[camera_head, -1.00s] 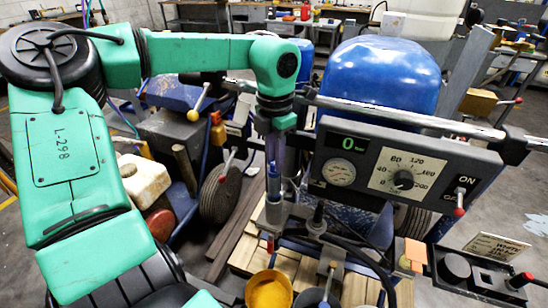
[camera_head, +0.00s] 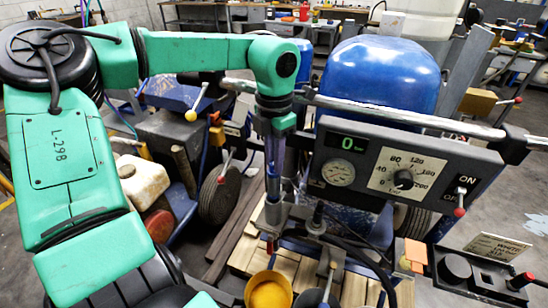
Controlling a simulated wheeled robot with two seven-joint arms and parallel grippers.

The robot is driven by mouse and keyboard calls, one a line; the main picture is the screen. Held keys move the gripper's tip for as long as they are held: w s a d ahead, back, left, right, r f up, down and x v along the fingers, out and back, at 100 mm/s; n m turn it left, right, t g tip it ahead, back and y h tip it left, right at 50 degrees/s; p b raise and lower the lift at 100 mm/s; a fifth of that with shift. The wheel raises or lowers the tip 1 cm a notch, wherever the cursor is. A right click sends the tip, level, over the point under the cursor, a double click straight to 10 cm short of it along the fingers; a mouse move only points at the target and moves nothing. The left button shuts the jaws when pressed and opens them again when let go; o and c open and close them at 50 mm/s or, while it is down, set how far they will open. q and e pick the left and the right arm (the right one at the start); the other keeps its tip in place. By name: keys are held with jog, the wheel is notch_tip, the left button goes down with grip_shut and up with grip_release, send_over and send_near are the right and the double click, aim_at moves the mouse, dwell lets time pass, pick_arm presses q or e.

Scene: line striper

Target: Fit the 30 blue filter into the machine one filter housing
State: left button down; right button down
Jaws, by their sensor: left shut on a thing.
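My left gripper (camera_head: 273,182) points straight down in the middle of the view, with its fingers shut on the blue filter. Only a little of the blue filter (camera_head: 272,190) shows between the fingers. Directly below is the grey metal filter housing (camera_head: 275,214), an upright cup on the machine. The filter's lower end is at the housing's mouth and seems to be inside it. How deep it sits is hidden. My right gripper is not in view.
The control panel (camera_head: 405,175) with gauge and dial stands close on the right, below a metal bar (camera_head: 400,117). A blue tank (camera_head: 380,75) is behind it. A yellow-filled cup (camera_head: 268,291), hoses and a lever stand near the housing.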

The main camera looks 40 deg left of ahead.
pick_arm(q)
jog(key=shift+s+f+b, duration=0.25)
jog(key=shift+f+b, duration=0.25)
jog(key=shift+f, duration=0.15)
dwell(0.5)
dwell(0.6)
jog(key=shift+r, duration=0.1)
jog(key=shift+w+a+r+p, duration=0.1)
jog(key=shift+w+r+p, duration=0.15)
jog(key=shift+r+p, duration=0.25)
dwell(1.3)
jog(key=shift+s+f+b, duration=0.2)
jog(key=shift+f+b, duration=0.5)
jog(key=shift+b, duration=0.1)
dwell(0.9)
jog(key=shift+r, duration=0.2)
